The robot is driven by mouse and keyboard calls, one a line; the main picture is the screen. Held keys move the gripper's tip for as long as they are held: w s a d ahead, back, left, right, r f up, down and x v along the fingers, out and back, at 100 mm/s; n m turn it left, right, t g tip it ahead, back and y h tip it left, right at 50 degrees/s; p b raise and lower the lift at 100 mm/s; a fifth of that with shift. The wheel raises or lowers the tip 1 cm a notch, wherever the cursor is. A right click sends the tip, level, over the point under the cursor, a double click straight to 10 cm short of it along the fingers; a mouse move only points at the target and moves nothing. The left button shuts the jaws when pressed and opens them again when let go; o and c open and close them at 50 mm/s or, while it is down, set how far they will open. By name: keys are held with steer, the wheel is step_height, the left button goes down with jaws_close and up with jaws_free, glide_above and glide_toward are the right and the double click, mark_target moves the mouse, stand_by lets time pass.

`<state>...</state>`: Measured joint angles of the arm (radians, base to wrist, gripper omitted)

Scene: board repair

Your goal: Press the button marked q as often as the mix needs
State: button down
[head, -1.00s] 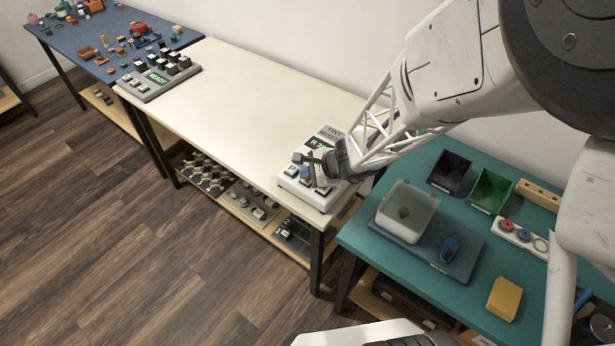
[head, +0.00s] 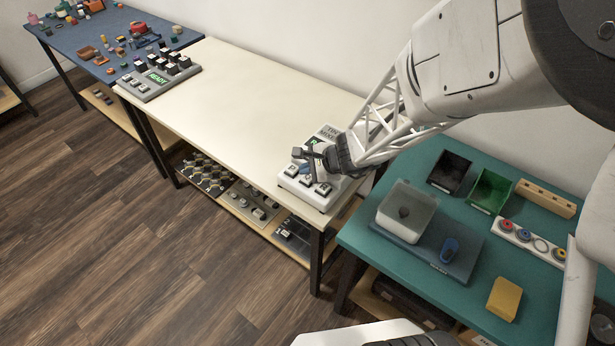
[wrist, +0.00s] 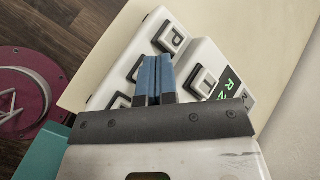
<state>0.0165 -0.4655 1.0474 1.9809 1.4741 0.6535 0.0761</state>
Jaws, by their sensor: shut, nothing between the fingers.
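The white mixer box (head: 331,133) stands at the near right end of the cream table, with a lettered top and several pale square buttons. In the wrist view its button marked P (wrist: 171,38) and one that looks like T (wrist: 203,81) show beside my fingers. Two other buttons (wrist: 121,102) are partly covered, and I cannot read a q on any button. The green-lettered display (wrist: 229,84) is partly cut off by my gripper. My gripper (head: 300,153) is shut and empty over the box; its blue fingertips (wrist: 152,60) show together. I cannot tell whether they touch it.
A grey keypad reading READY (head: 157,77) stands at the far end of the cream table (head: 240,95), whose middle is clear.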

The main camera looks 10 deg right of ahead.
mark_target(307, 180)
steer(key=shift+r, duration=0.15)
steer(key=shift+r, duration=2.35)
steer(key=s+d+r+n+g+h, duration=0.2)
steer(key=s+r+n, duration=0.7)
steer(key=r, duration=0.4)
steer(key=s+d+r+n+h, duration=0.3)
steer(key=s+d+r, duration=0.1)
steer(key=s, duration=0.3)
steer(key=s+d+r+n+h, duration=0.2)
steer(key=s+d+r+n, duration=0.1)
steer(key=s, duration=0.4)
step_height(307, 180, up, 3)
steer(key=shift+d+f+g+h, duration=0.15)
steer(key=shift+d+g+h, duration=0.2)
steer(key=shift+d, duration=0.25)
